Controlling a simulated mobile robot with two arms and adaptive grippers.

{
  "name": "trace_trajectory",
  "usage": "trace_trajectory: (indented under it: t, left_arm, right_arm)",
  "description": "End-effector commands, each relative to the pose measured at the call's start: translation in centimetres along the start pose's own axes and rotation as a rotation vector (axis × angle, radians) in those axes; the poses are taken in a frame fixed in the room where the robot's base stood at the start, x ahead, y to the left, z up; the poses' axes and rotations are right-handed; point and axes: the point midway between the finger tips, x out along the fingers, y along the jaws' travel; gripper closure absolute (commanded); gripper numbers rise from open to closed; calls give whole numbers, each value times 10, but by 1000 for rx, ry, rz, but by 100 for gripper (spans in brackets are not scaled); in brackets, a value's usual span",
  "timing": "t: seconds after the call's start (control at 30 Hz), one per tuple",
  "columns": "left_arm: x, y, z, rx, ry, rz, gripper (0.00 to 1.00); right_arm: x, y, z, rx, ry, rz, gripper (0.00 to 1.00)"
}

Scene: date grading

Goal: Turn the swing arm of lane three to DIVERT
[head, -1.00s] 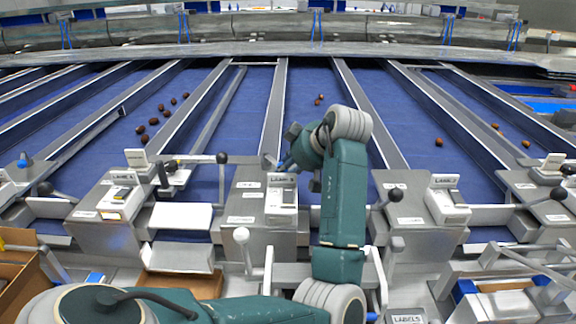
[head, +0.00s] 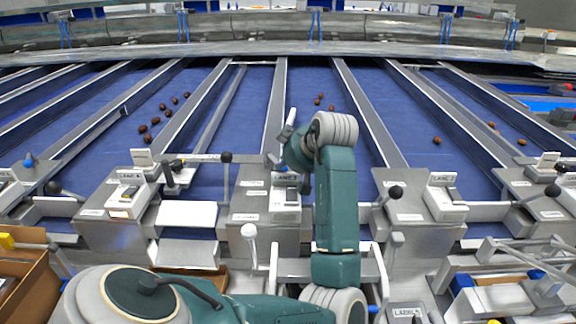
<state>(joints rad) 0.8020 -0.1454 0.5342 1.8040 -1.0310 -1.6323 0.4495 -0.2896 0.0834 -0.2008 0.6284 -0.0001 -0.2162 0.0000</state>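The lane three station is a grey metal block (head: 250,205) with a white label box (head: 286,205). My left arm comes in from the lower left and stands over its right side. My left gripper (head: 284,160) is at the top of this station, largely hidden by its own wrist; its fingers cannot be made out. A pale bar (head: 292,118) sticks up behind the wrist; I cannot tell whether it is the swing arm. A lever with a black knob (head: 226,157) stands left of the block, apart from the gripper. My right gripper is not in view.
Blue lanes (head: 245,115) run away between metal rails, with dates (head: 437,140) on several. Neighbouring stations stand left (head: 110,220) and right (head: 428,215), with a black-knobbed lever (head: 396,192) close right of my arm. A cardboard box (head: 25,280) is at lower left.

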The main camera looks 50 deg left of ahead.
Motion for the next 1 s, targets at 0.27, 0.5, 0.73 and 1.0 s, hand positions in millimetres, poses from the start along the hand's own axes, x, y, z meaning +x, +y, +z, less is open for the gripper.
trace_trajectory:
  t: [0.27, 0.5, 0.73, 1.0]
  left_arm:
    - [-9, 2, -1, 0, 3, 6, 63]
    - [-55, 2, -1, -1, 2, 8, 63]
    - [-99, 0, -1, -2, 0, 5, 63]
    - [-119, -1, -1, -1, -1, 1, 63]
  right_arm:
    - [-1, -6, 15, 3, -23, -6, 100]
    - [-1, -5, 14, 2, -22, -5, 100]
    - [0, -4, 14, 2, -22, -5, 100]
    - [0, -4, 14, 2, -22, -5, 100]
